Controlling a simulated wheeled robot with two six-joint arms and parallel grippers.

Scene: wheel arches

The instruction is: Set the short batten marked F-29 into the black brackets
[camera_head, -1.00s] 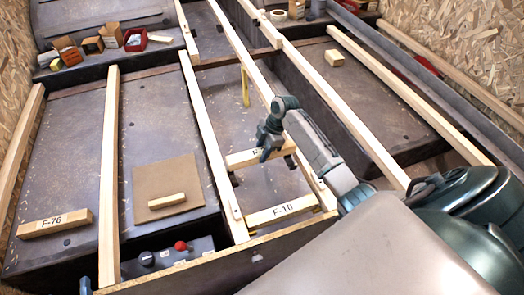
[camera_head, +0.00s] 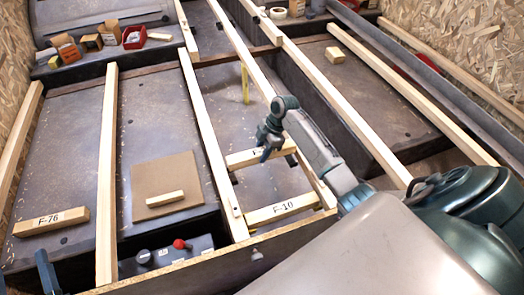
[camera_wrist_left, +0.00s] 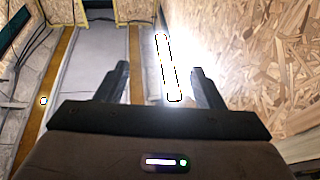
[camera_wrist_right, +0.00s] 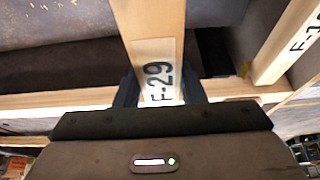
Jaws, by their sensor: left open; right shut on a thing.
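The short batten F-29 (camera_head: 246,158) is pale wood and spans the gap between two long rails, just beyond the F-10 batten. My right gripper (camera_head: 268,147) is shut on it from above. In the right wrist view the F-29 label (camera_wrist_right: 160,75) shows between the fingers. A dark piece, seemingly a black bracket (camera_head: 291,161), shows at the batten's right end, and another (camera_head: 233,178) by the left rail. I cannot tell whether the batten sits fully in them. My left gripper (camera_wrist_left: 157,85) is open and empty; part of it shows at the lower left of the head view (camera_head: 46,272).
The F-10 batten (camera_head: 283,209) lies across the same rails nearer me. The F-76 batten (camera_head: 50,221) lies at left. A brown mat (camera_head: 150,178) carries a small block. A control box (camera_head: 165,253) with a red knob stands in front. Small boxes (camera_head: 90,43) stand at the back.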

